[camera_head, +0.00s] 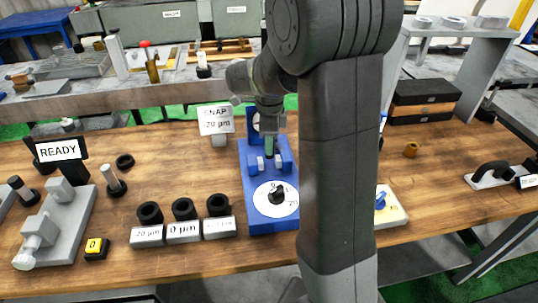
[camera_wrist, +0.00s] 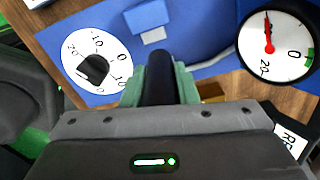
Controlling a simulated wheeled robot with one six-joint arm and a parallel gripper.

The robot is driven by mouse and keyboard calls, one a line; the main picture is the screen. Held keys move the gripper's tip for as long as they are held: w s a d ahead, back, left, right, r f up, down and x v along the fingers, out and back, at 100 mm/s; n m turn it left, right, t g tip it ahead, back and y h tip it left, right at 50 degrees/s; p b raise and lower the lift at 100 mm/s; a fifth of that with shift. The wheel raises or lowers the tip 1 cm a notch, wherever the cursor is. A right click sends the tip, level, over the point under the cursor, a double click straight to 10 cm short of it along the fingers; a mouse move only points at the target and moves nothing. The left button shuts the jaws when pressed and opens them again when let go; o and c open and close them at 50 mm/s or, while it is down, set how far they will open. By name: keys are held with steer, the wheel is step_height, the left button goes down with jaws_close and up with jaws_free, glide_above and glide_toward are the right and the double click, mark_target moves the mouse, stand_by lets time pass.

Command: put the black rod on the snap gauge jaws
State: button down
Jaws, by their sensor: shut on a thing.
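The snap gauge is a blue stand (camera_head: 264,222) in the middle of the bench, with a white dial and black knob at its front. Its light grey jaw pieces (camera_head: 256,164) sit on blue blocks behind the knob. My gripper (camera_head: 269,147) is over the jaws, pointing down. In the wrist view its green fingers (camera_wrist: 159,85) are shut on the black rod (camera_wrist: 158,68), one on each side. The rod's far end points toward the blue base and a light grey block (camera_wrist: 153,36). Whether the rod touches the jaws cannot be told.
The gauge's round indicator (camera_wrist: 277,45) with a red needle stands close to the right of the fingers in the wrist view. A SNAP sign (camera_head: 215,121) stands left of the gauge. Several black rings (camera_head: 184,209) on labelled blocks stand front left. A READY sign (camera_head: 59,150) is farther left.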

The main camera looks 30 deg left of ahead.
steer(key=shift+f, duration=2.45)
steer(key=shift+f, duration=0.2)
steer(key=c, duration=1.1)
jaws_free()
steer(key=shift+c, duration=0.2)
steer(key=shift+r, duration=0.15)
step_height(320, 180, up, 12)
steer(key=shift+r, duration=0.1)
